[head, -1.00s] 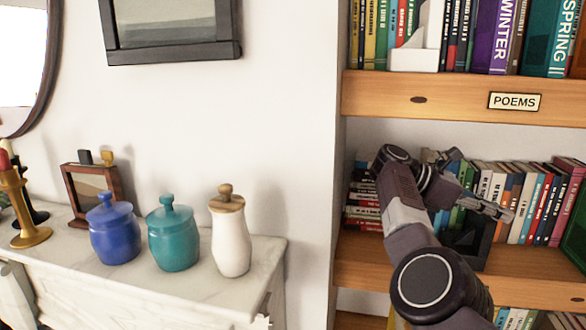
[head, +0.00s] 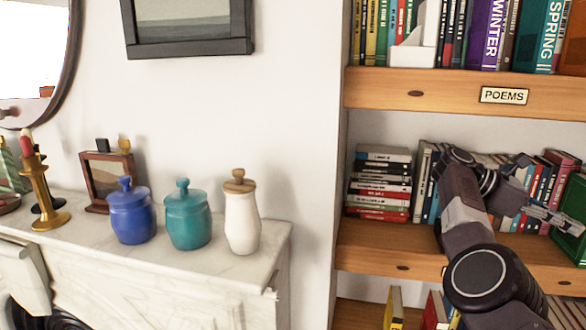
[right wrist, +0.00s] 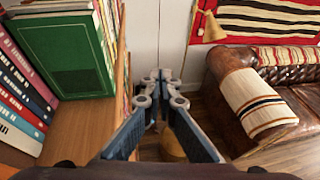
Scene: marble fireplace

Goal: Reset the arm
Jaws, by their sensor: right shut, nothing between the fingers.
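My right arm reaches up from the lower right of the head view, in front of the bookshelf. My right gripper (head: 562,220) points right, in front of the books near a green book at the right edge. In the right wrist view its fingertips (right wrist: 161,76) meet, shut with nothing between them. There it hangs beside the shelf's edge, apart from the green book (right wrist: 66,55). My left gripper is not in view.
A blue jar (head: 132,215), a teal jar (head: 188,218) and a white jar (head: 242,220) stand on the marble mantel (head: 180,268). A leather sofa (right wrist: 236,82) is right of the gripper in the wrist view.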

